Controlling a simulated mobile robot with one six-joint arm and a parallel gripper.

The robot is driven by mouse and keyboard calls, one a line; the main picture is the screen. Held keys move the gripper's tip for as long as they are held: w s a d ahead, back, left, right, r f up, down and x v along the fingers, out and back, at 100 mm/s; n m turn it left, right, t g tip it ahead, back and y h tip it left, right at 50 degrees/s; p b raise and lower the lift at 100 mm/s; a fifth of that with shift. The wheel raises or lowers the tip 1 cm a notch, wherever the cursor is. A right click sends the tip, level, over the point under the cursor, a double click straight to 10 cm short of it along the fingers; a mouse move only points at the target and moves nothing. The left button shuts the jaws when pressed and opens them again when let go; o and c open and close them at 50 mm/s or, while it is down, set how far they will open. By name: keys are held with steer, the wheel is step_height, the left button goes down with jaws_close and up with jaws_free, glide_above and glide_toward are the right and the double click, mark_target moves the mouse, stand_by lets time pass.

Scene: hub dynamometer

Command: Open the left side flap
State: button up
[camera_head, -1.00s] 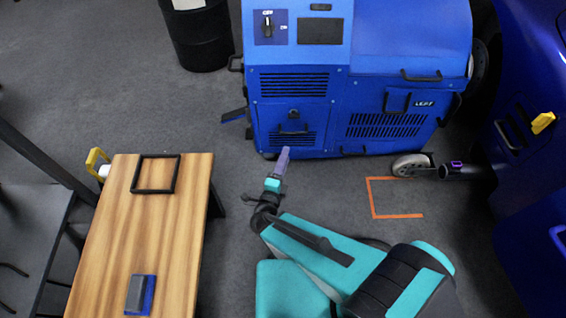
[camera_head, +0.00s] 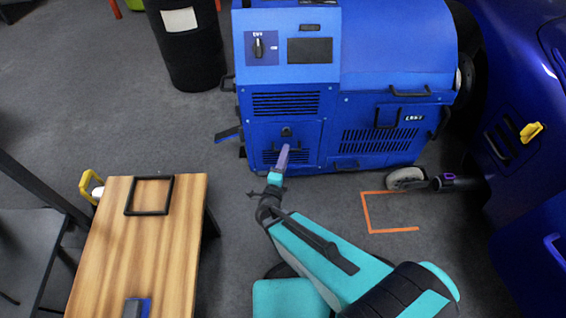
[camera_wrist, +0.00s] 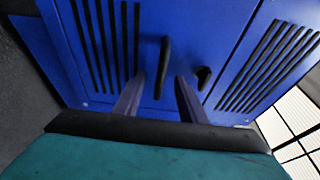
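The blue machine (camera_head: 345,60) stands at the top centre of the head view. Its lower left front has a flap (camera_head: 310,140) with slots, a round dark knob and a black bar handle, shut flush with the body. My gripper (camera_head: 283,150) points at this flap and covers part of its handle. In the wrist view, my gripper (camera_wrist: 160,82) is open, with a purple finger on each side of the black handle (camera_wrist: 163,65). Gaps show between handle and fingers; I cannot tell how deep it sits. The round knob (camera_wrist: 203,77) lies just right of the right finger.
Another panel with a black handle (camera_head: 388,117) and white lettering is at the machine's right. A caster wheel (camera_head: 405,178) lies by orange floor marking (camera_head: 366,212). A wooden table (camera_head: 150,245) stands left, a black barrel (camera_head: 188,50) behind. Floor between table and machine is clear.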

steer(key=shift+w+d, duration=0.2)
steer(key=shift+w, duration=0.3)
jaws_close()
steer(key=shift+s, duration=0.2)
